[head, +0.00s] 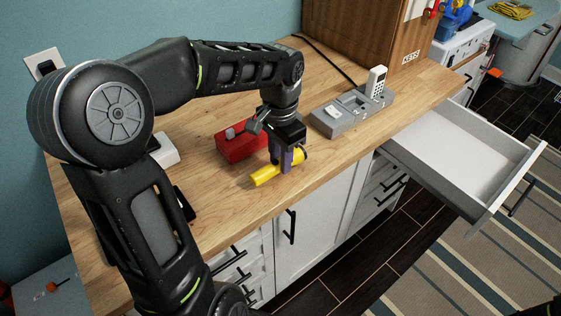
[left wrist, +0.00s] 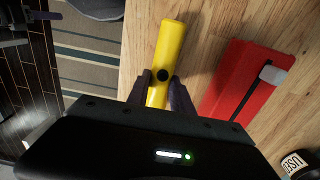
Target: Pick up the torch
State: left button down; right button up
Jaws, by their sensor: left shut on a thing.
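The torch (head: 266,175) is a yellow cylinder lying on the wooden worktop near its front edge. My left gripper (head: 286,160) points down over it, with its fingers around the torch body. In the left wrist view the torch (left wrist: 171,50) runs between the two fingers (left wrist: 162,88), and a round black button shows on it. The left gripper is shut on the torch. Whether the torch is clear of the worktop, I cannot tell. My right gripper is not in view.
A red box (head: 238,142) stands close behind the torch on the worktop (head: 215,205). An open, empty drawer (head: 470,155) juts out at the right. A wooden key cabinet (head: 370,35) stands behind.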

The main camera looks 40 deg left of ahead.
pick_arm(q)
notch_tip(320, 180, up, 9)
dwell(0.3)
jog(key=shift+f, duration=0.1)
dwell(0.4)
